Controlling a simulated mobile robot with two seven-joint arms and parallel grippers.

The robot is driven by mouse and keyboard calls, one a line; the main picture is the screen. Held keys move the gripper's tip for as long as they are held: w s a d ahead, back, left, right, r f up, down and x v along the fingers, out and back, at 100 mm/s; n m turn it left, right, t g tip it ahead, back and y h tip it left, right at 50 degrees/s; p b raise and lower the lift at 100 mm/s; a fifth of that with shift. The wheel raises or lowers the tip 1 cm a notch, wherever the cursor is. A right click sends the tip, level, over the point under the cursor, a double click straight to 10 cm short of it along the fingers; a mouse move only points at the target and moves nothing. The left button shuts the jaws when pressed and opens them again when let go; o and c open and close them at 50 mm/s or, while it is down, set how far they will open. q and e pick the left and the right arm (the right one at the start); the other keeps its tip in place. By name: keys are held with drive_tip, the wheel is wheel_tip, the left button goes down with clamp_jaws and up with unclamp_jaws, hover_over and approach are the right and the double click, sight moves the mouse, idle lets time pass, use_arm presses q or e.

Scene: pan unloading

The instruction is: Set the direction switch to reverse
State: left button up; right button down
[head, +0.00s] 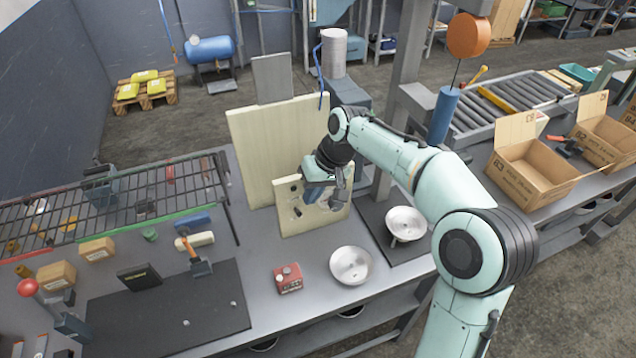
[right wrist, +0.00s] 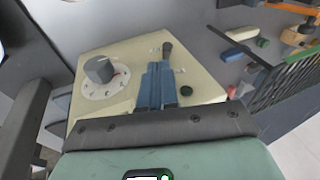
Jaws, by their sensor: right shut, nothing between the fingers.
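A cream control panel (head: 289,215) stands upright at the back of the bench; it fills the middle of the right wrist view (right wrist: 130,55). It carries a grey rotary knob (right wrist: 98,69) on a white dial, a small dark-tipped lever switch (right wrist: 167,48) with small marks beside it, and a green button (right wrist: 186,91). Which marking means reverse is too small to read. My right gripper (head: 318,197) is at the panel's face, shut and empty. Its blue fingertips (right wrist: 158,67) lie just below the lever in the wrist view; I cannot tell whether they touch it. My left gripper is out of view.
A larger cream board (head: 255,140) stands behind the panel. A red box (head: 288,278) and a metal bowl (head: 350,265) sit in front, with another bowl (head: 405,223) to the right. A wire rack (head: 130,195) stands at left. The black mat (head: 200,305) is mostly clear.

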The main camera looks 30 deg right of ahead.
sight(297, 211)
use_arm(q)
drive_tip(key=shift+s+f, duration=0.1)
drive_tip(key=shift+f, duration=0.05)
use_arm(e)
drive_tip(key=shift+x, duration=1.45)
drive_tip(key=shift+w, duration=0.1)
